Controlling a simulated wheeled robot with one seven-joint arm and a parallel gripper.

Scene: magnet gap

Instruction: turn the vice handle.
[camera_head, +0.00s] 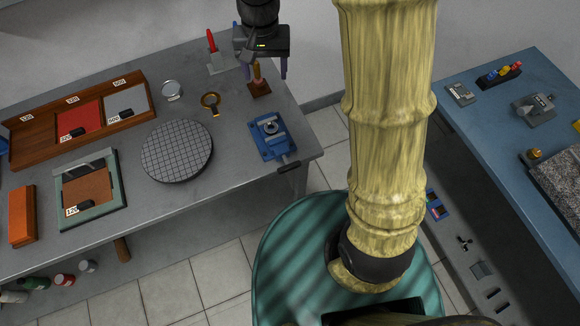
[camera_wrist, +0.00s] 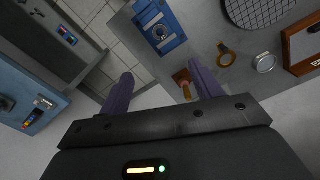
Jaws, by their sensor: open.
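The blue vice (camera_head: 268,134) sits near the right end of the grey workbench (camera_head: 220,185). Its dark handle (camera_head: 289,167) sticks out at the bench's front edge. The vice body also shows at the top of the wrist view (camera_wrist: 160,26), where I cannot make out the handle. My gripper (camera_head: 262,72) is above the back right of the bench, behind the vice and apart from it. Its two purple fingers are spread wide in the wrist view (camera_wrist: 161,72), with nothing held between them.
A small wooden stand with an upright handle (camera_head: 258,82) is close by my gripper. A brass-rimmed magnifier (camera_head: 211,101), a round gridded plate (camera_head: 177,151) and a red-handled tool (camera_head: 212,42) are on the bench. A blue table (camera_head: 500,125) stands at the right, across a tiled floor.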

